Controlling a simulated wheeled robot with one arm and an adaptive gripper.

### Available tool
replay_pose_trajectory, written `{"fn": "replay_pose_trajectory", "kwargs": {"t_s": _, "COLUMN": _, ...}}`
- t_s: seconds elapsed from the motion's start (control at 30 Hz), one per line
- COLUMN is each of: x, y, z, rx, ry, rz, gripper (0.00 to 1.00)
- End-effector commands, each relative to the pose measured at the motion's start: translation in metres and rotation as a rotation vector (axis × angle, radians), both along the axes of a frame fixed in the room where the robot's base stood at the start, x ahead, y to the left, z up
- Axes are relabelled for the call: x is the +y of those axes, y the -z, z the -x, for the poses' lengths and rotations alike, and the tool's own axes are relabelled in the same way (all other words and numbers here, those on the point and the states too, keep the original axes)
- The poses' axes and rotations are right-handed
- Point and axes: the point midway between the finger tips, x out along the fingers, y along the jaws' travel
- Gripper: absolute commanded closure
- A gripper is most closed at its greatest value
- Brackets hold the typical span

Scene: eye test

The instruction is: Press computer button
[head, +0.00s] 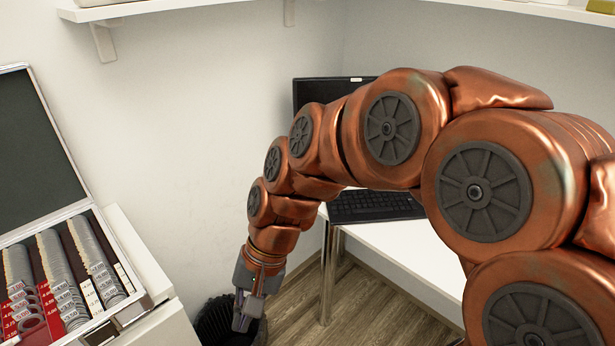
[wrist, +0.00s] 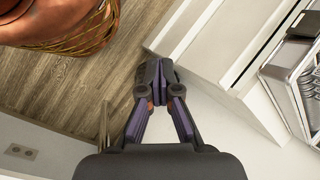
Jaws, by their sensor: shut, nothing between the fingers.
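The computer's dark monitor (head: 318,92) stands by the back wall in the head view, largely hidden behind my arm. A black keyboard (head: 375,206) lies on the white desk (head: 395,240) in front of it. No computer button can be made out in either view. My gripper (head: 241,322) hangs low, left of the desk and below its top, pointing down. It also shows in the wrist view (wrist: 156,72), with its fingers together and nothing between them. It is apart from the monitor and keyboard.
A black bin (head: 214,326) stands on the wood floor by my gripper. Shelves (head: 180,8) run overhead. A wall socket (wrist: 20,152) shows in the wrist view.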

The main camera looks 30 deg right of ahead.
Motion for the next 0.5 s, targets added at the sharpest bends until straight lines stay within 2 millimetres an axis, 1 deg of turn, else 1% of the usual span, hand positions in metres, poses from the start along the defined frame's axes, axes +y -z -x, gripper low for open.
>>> {"fn": "replay_pose_trajectory", "kwargs": {"t_s": 0.03, "x": 0.005, "y": 0.0, "z": -0.019, "rx": 0.02, "ry": 0.087, "rz": -0.054, "gripper": 1.0}}
{"fn": "replay_pose_trajectory", "kwargs": {"t_s": 0.13, "x": 0.011, "y": -0.006, "z": -0.058, "rx": 0.062, "ry": 0.273, "rz": -0.167, "gripper": 1.0}}
{"fn": "replay_pose_trajectory", "kwargs": {"t_s": 0.27, "x": 0.006, "y": -0.011, "z": -0.11, "rx": 0.131, "ry": 0.526, "rz": -0.314, "gripper": 1.0}}
{"fn": "replay_pose_trajectory", "kwargs": {"t_s": 0.3, "x": 0.002, "y": -0.013, "z": -0.126, "rx": 0.156, "ry": 0.605, "rz": -0.36, "gripper": 1.0}}
{"fn": "replay_pose_trajectory", "kwargs": {"t_s": 0.37, "x": -0.008, "y": -0.014, "z": -0.151, "rx": 0.196, "ry": 0.726, "rz": -0.428, "gripper": 1.0}}
{"fn": "replay_pose_trajectory", "kwargs": {"t_s": 0.4, "x": -0.017, "y": -0.014, "z": -0.168, "rx": 0.223, "ry": 0.808, "rz": -0.476, "gripper": 1.0}}
{"fn": "replay_pose_trajectory", "kwargs": {"t_s": 0.47, "x": -0.033, "y": -0.014, "z": -0.192, "rx": 0.266, "ry": 0.933, "rz": -0.545, "gripper": 1.0}}
{"fn": "replay_pose_trajectory", "kwargs": {"t_s": 0.5, "x": -0.045, "y": -0.012, "z": -0.207, "rx": 0.3, "ry": 1.015, "rz": -0.592, "gripper": 1.0}}
